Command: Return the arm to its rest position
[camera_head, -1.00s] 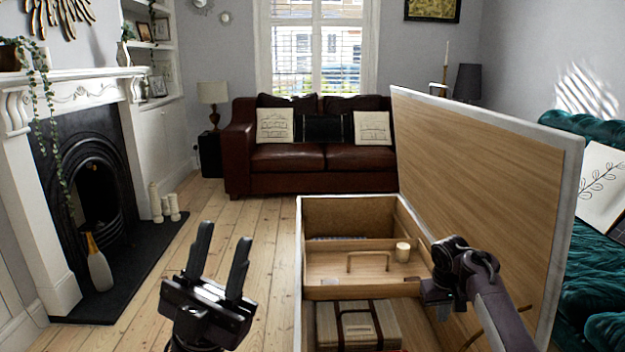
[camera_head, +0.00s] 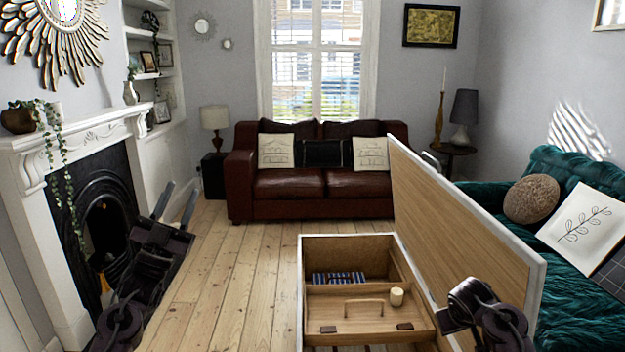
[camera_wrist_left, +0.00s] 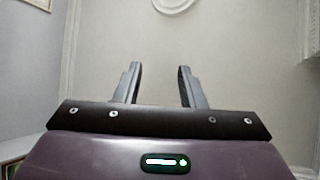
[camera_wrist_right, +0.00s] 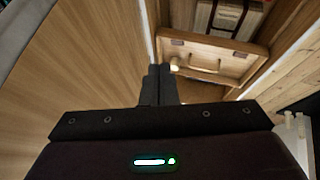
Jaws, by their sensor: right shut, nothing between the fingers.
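My left gripper (camera_head: 176,205) is raised in front of the fireplace in the head view, pointing up. Its two fingers stand apart and empty, as the left wrist view (camera_wrist_left: 160,85) also shows. My right arm comes in at the lower right of the head view, in front of the open lid (camera_head: 450,215); its fingertips are hidden there. In the right wrist view my right gripper (camera_wrist_right: 157,85) has its fingers together with nothing between them, beside the lid and above the open chest.
The wooden chest (camera_head: 300,285) stands open in front of me, with a tray (camera_head: 365,318) and a striped item (camera_head: 340,279) inside. A fireplace (camera_head: 98,230) is at left, a green sofa (camera_head: 570,300) at right, a brown sofa (camera_head: 310,183) behind. Floorboards (camera_head: 215,270) left of the chest are clear.

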